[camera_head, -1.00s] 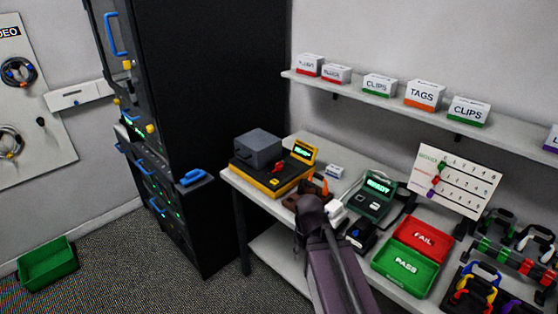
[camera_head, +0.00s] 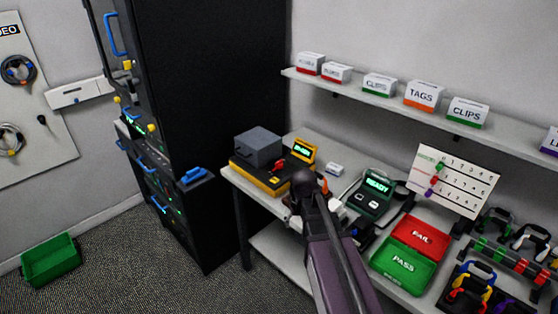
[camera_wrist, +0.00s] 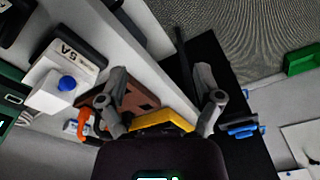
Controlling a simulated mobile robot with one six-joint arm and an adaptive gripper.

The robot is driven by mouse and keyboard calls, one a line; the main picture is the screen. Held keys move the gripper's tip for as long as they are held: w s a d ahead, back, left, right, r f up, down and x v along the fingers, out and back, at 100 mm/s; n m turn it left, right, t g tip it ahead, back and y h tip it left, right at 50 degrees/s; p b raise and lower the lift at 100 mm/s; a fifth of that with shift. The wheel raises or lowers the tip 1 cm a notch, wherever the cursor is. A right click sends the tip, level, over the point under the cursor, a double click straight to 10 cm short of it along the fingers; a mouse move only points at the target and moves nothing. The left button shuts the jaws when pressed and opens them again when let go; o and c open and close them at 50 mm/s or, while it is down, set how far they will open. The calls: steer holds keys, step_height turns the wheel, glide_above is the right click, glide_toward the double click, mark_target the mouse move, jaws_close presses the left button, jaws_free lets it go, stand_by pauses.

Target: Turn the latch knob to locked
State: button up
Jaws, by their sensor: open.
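No part is clearly marked as the latch knob. A red knob or lever (camera_head: 278,167) sits on top of the yellow-and-black tester (camera_head: 262,181), beside its small lit display. Small yellow knobs (camera_head: 150,130) show on the dark cabinet's front at left. My gripper (camera_wrist: 163,104) is open and empty in the wrist view, its two grey fingers spread apart. A yellow edge (camera_wrist: 163,121), apparently the tester's, shows between the fingers. In the head view my arm is at the tester's front right corner and hides part of the bench; the fingertips are hard to make out.
A brown block (camera_wrist: 135,98) and an orange piece (camera_wrist: 85,118) lie near the left finger. A white box with a blue knob (camera_wrist: 67,83) stands farther left. The dark cabinet (camera_head: 215,120) rises behind the tester. Red and green trays (camera_head: 404,262) lie to the right.

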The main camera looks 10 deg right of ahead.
mark_target(279, 162)
steer(key=w+r+n+t+p, duration=0.1)
steer(key=w+r+p, duration=0.3)
steer(key=w, duration=1.1)
steer(key=w+d+r+n+t+y+p, duration=0.1)
steer(key=w+r, duration=0.5)
steer(key=w, duration=0.9)
steer(key=n+t+p, duration=0.1)
steer(key=n+p, duration=0.1)
steer(key=p, duration=0.1)
steer(key=shift+w+d+r, duration=0.15)
steer(key=shift+w+d, duration=0.05)
steer(key=shift+w, duration=0.15)
steer(key=b+x, duration=1.3)
steer(key=shift+w+f, duration=0.3)
steer(key=shift+w, duration=0.05)
steer(key=c, duration=1.1)
steer(key=shift+a, duration=0.3)
steer(key=shift+s+d, duration=0.1)
steer(key=shift+d, duration=0.1)
